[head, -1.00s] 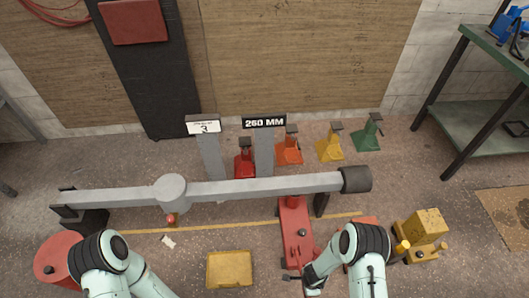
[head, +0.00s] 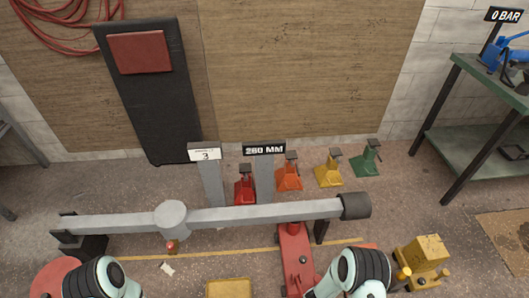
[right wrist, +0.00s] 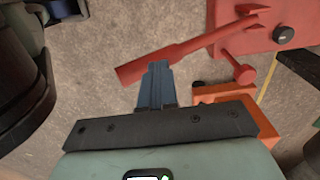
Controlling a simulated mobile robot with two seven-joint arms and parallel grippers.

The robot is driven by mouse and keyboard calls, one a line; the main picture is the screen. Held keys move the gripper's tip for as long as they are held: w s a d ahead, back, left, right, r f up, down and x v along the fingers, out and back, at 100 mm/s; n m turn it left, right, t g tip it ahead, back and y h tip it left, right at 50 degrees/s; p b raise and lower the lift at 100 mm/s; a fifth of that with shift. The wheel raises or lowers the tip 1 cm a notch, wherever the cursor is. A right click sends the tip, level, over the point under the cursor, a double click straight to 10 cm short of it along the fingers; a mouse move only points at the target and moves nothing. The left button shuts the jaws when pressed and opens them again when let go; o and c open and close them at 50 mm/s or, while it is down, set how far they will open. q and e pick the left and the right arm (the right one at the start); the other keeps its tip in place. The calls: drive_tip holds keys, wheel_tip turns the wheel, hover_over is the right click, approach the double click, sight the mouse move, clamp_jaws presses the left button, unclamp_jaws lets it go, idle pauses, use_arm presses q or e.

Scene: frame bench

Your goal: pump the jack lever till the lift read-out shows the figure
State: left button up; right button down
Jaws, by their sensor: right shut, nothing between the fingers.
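The red jack (head: 296,255) stands on the floor under the right part of a long grey beam (head: 260,215). Its red lever (right wrist: 190,48) slants across the right wrist view beside the red jack body (right wrist: 283,20). My right gripper (right wrist: 157,66) is shut and empty, its blue fingertips just below the lever in that picture; I cannot tell whether they touch it. The lift read-out (head: 264,150) is a black sign that reads 260 or 280 MM. A white card (head: 205,153) beside it shows a 3. My left gripper is out of view.
Red, orange, yellow and green stands (head: 328,170) line the wall behind the beam. A green bench (head: 490,85) with a 0 BAR sign (head: 504,15) stands at the right. A yellow box (head: 228,289) lies in front.

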wheel_tip(320, 180, down, 6)
drive_tip(key=b, duration=0.4)
wheel_tip(320, 180, up, 6)
drive_tip(key=p, duration=0.4)
drive_tip(key=shift+s, duration=0.15)
idle(0.5)
idle(0.8)
